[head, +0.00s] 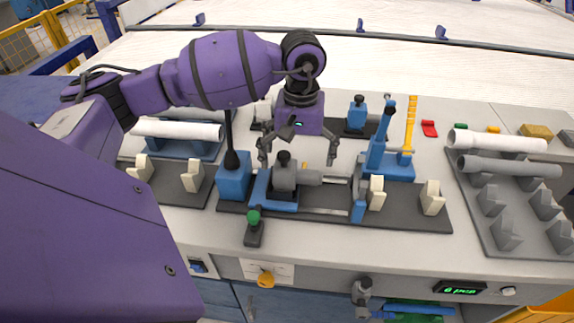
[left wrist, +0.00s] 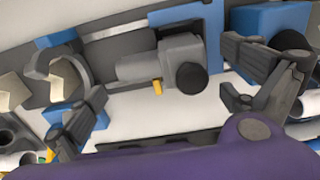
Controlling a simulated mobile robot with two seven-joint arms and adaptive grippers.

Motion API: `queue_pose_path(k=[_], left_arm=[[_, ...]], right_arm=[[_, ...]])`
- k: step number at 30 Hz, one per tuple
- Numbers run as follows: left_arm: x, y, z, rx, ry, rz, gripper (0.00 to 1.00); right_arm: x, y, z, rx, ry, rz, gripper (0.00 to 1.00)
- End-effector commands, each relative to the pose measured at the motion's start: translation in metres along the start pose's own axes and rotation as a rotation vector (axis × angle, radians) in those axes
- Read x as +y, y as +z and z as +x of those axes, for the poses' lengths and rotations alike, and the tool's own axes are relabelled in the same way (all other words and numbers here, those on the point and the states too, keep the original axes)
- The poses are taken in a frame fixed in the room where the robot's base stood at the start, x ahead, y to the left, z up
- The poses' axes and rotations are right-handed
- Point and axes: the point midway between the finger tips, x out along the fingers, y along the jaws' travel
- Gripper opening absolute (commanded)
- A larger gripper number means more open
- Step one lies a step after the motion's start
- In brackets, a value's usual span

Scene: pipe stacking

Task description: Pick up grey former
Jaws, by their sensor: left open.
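The grey former (head: 285,177), a grey block with a black knob on top and a short cylinder to its right, sits in a blue holder (head: 261,190) on the dark fixture base. In the left wrist view the grey former (left wrist: 160,62) shows between my spread fingers, its black knob facing the camera. My left gripper (head: 297,155) is open and empty, pointing down, with its fingers apart on either side above the former. I cannot tell the exact gap in height. My right gripper is not in view.
A blue post with a black stick (head: 233,178) stands close left of the holder. A blue clamp tower (head: 379,145) stands to the right. Cream V-blocks (head: 432,197) flank the fixture.

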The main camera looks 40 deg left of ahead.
Motion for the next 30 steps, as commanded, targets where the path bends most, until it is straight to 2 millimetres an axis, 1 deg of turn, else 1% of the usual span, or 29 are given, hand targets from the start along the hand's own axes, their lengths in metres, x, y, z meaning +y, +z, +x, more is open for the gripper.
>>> queue_pose_path(k=[1, 3, 7, 10, 15, 17, 28, 30], left_arm=[[0.002, 0.001, 0.006, -0.004, 0.001, 0.000, 1.00], [0.003, 0.002, 0.018, -0.004, 0.003, 0.000, 1.00], [0.002, 0.001, 0.033, -0.002, 0.001, 0.000, 1.00], [0.003, 0.001, 0.037, 0.000, 0.002, 0.000, 1.00], [0.003, 0.001, 0.037, 0.000, 0.002, 0.000, 1.00], [0.003, 0.001, 0.037, 0.000, 0.002, 0.000, 0.93], [0.003, 0.001, 0.037, 0.000, 0.002, -0.001, 0.45], [0.003, 0.000, 0.036, 0.002, 0.003, -0.001, 0.44]], right_arm=[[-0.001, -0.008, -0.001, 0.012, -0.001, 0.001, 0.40], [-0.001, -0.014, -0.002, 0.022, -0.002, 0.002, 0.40], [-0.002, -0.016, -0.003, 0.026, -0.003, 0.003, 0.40], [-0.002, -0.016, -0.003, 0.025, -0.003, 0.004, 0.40], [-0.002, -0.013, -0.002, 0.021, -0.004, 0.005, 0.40], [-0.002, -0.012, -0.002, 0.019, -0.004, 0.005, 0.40], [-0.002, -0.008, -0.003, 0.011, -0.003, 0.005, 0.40], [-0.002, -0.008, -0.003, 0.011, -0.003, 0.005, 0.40]])
